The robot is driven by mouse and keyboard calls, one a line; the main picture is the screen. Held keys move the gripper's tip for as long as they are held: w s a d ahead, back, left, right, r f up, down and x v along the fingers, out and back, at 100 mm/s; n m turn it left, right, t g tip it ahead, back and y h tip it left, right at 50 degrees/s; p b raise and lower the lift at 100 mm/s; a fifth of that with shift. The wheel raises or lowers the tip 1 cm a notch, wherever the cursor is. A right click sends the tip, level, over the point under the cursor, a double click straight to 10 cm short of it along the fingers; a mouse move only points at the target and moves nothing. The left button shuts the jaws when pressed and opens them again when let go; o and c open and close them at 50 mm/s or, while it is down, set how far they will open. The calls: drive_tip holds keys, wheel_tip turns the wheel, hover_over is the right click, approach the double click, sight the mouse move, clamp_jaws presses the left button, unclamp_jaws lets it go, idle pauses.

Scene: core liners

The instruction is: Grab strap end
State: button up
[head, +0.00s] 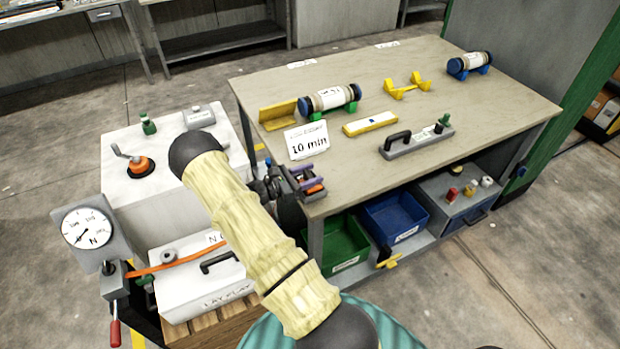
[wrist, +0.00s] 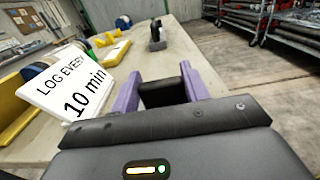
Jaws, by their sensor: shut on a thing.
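An orange strap (head: 178,263) runs from the gauge stand (head: 115,283) across the top of the white lidded box (head: 205,287) at lower left. Its right part passes behind my arm, so I cannot see that end. My gripper (head: 309,180) is at the table's near left corner, away from the visible strap. In the wrist view my purple fingers (wrist: 163,92) stand apart with a dark block (wrist: 163,93) between them. My gripper is shut on this dark thing, which I cannot identify. No orange strap shows in the wrist view.
The table (head: 440,180) holds a "10 min" card (head: 306,141) close to my gripper, core tubes (head: 334,97), a yellow level (head: 370,124) and a grey handled tool (head: 416,141). Green (head: 342,247) and blue (head: 394,217) bins sit below. A white cabinet (head: 120,165) stands left.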

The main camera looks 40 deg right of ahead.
sight(309, 174)
wheel_tip(309, 174, up, 9)
drive_tip(key=shift+f+b, duration=0.1)
drive_tip(key=shift+b, duration=0.45)
